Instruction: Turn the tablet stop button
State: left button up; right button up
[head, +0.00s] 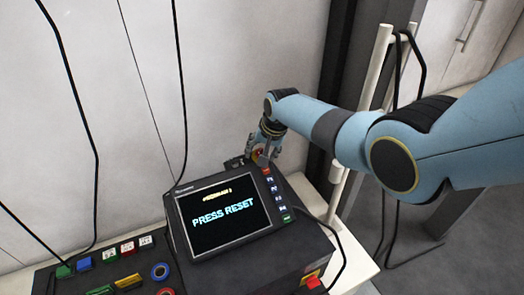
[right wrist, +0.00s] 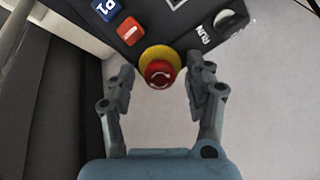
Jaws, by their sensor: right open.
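The tablet (head: 222,213) stands tilted on the dark console, its screen reading "PRESS RESET" in blue under a small yellow line. Its stop button is a red mushroom knob with white arrows on a yellow collar, at the tablet's top right corner; it shows in the right wrist view (right wrist: 160,74), and in the head view it is mostly hidden by the gripper. My right gripper (head: 264,150) is at that corner. In the right wrist view its two fingers (right wrist: 163,88) are open, one on each side of the red knob, with gaps showing. My left gripper is not in view.
The tablet's edge has a column of keys (head: 276,196), and a RUN selector knob (right wrist: 225,20) sits beside the stop button. Console buttons (head: 128,247) lie at lower left, with a red button (head: 313,283) at lower right. Black cables hang at left.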

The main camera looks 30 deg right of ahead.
jog(key=shift+r, duration=0.15)
jog(key=v, duration=1.1)
jog(key=shift+s+r, duration=0.25)
jog(key=shift+r, duration=0.05)
